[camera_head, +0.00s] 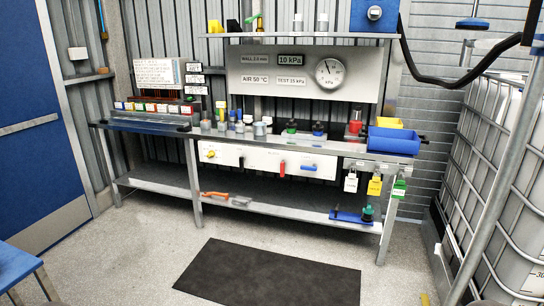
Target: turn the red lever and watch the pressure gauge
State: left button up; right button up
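The red lever (282,168) hangs straight down on the white front panel (230,158) below the bench top. The pressure gauge (329,73) is a round white dial marked kPa on the grey back panel above the bench. Its dark needle points up and slightly left; the numbers are too small to read. Neither of my grippers shows in the head view, so nothing of mine is seen at the lever.
A yellow knob (211,154) and a blue lever (308,167) flank the red lever. Bottles and fittings stand on the bench. Coloured tags (375,185) hang at its right. A black mat (270,275) lies on clear floor in front; a caged tank (500,170) stands right.

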aim_at(283, 162)
jog(key=z, duration=0.05)
jog(key=i, duration=1.25)
jog(key=z, duration=0.05)
